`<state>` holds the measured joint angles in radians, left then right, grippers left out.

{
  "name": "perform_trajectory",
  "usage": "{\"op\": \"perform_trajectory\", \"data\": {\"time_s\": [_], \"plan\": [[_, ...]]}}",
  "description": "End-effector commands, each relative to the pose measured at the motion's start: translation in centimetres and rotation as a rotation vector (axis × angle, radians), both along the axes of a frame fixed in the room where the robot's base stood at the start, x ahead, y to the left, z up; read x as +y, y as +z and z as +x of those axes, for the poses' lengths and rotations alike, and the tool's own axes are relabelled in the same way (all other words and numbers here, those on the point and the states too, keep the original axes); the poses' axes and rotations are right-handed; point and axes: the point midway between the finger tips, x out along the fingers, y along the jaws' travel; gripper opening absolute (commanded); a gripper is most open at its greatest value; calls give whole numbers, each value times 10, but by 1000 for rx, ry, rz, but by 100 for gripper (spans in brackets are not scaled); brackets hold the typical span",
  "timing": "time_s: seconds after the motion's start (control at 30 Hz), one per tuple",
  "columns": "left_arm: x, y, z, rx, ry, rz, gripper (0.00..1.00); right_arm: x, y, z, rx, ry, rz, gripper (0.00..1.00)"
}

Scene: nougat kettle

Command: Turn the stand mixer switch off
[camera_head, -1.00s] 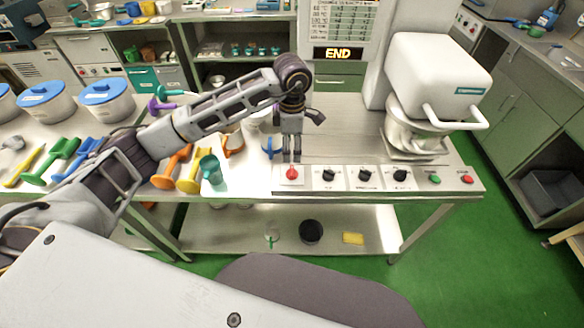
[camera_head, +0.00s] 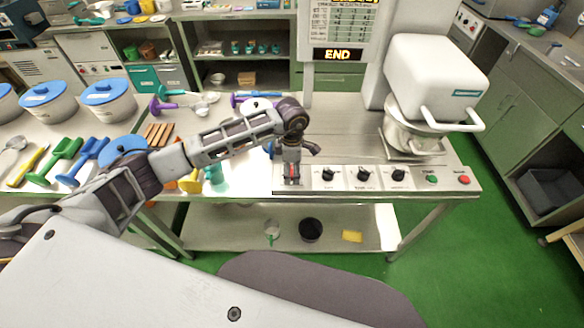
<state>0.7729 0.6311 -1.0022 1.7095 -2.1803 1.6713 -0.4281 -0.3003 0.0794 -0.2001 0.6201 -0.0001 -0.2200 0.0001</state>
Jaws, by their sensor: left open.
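The white stand mixer (camera_head: 436,78) stands at the right end of the metal table, its bowl (camera_head: 412,133) under the head. A control panel (camera_head: 312,187) runs along the table's front edge. It carries a mostly hidden red switch (camera_head: 291,170) at its left end, several black knobs (camera_head: 363,174), a green button (camera_head: 431,179) and a red button (camera_head: 464,180). My left gripper (camera_head: 291,180) points down over the red switch, its fingers on either side of it. It is open; whether the fingers touch the switch I cannot tell. My right gripper is not in view.
Blue-lidded tubs (camera_head: 109,101) and coloured scoops (camera_head: 62,161) crowd the left. The metal tabletop (camera_head: 345,130) between my left gripper and the mixer is clear. A lower shelf (camera_head: 335,214) holds small items.

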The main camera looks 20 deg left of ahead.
Motion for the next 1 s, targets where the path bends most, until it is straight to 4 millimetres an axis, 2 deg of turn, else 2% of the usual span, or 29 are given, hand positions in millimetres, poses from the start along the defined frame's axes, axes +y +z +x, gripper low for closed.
{"op": "perform_trajectory", "data": {"time_s": [0.3, 0.6, 0.67, 1.0], "plan": [[0, -1, 0, -1, -1, 0, 67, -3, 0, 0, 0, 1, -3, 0], [0, -1, 0, 0, -1, 0, 28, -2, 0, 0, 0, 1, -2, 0], [0, -1, 0, 0, -1, 0, 22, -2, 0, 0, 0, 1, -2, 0], [0, -1, 0, 0, 27, 0, 22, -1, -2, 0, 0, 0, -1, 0]]}}
